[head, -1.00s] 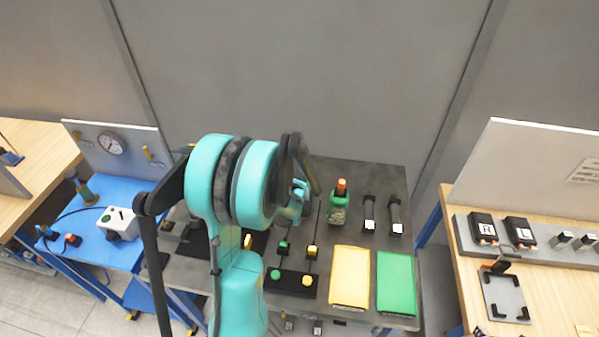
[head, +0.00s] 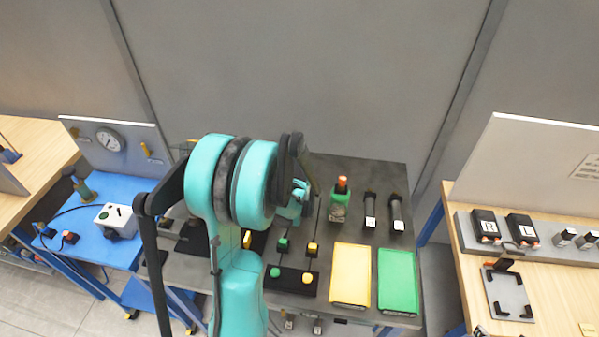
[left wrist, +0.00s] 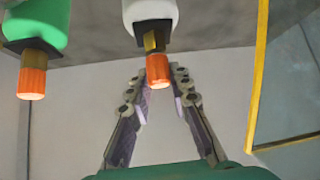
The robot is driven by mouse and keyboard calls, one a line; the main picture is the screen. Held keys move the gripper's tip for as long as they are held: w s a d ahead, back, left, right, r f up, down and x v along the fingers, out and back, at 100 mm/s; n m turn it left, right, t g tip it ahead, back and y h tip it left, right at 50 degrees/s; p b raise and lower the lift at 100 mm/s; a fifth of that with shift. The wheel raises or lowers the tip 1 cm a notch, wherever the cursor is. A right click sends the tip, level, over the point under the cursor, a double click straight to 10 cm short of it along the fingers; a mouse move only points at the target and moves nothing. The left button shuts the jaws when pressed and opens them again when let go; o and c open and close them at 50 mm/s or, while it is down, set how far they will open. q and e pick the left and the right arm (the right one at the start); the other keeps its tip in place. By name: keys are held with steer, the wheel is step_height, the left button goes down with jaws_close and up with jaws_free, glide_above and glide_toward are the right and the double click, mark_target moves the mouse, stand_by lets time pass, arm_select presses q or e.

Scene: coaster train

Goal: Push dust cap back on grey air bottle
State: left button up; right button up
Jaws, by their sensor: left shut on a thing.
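In the left wrist view, the grey air bottle (left wrist: 150,12) hangs neck down in the picture, with a brass neck below its pale body. An orange dust cap (left wrist: 158,70) is at the end of that neck, in line with it. I cannot tell whether it is fully seated. My left gripper (left wrist: 160,80) is shut on the cap, one finger on each side. In the head view my own teal arm hides the grey bottle and most of the gripper. My right gripper is in neither view.
A green bottle (head: 339,213) with an orange cap stands close by; it also shows in the left wrist view (left wrist: 35,25). Two black cylinders (head: 370,208), a yellow tray (head: 350,275) and a green tray (head: 397,280) are to the right on the dark table (head: 385,172).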

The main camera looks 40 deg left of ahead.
arm_select(q)
steer(key=shift+f, duration=0.25)
steer(key=o, duration=0.9)
steer(key=shift+r, duration=0.1)
steer(key=v, duration=1.2)
steer(key=s+d+f+m+h+b, duration=0.1)
steer(key=s+d+f+m+b, duration=0.1)
steer(key=s+d+f+b, duration=0.2)
steer(key=s+d+f+m+h+b, duration=0.2)
steer(key=s+d+f+m+b, duration=0.1)
steer(key=d, duration=0.8)
steer(key=s+d+f+m+h+b, duration=0.2)
steer(key=s+d+f+b, duration=0.3)
steer(key=d+b, duration=0.2)
steer(key=shift+s+d+f+m, duration=0.3)
steer(key=shift+s+d+m, duration=0.1)
steer(key=shift+d, duration=0.3)
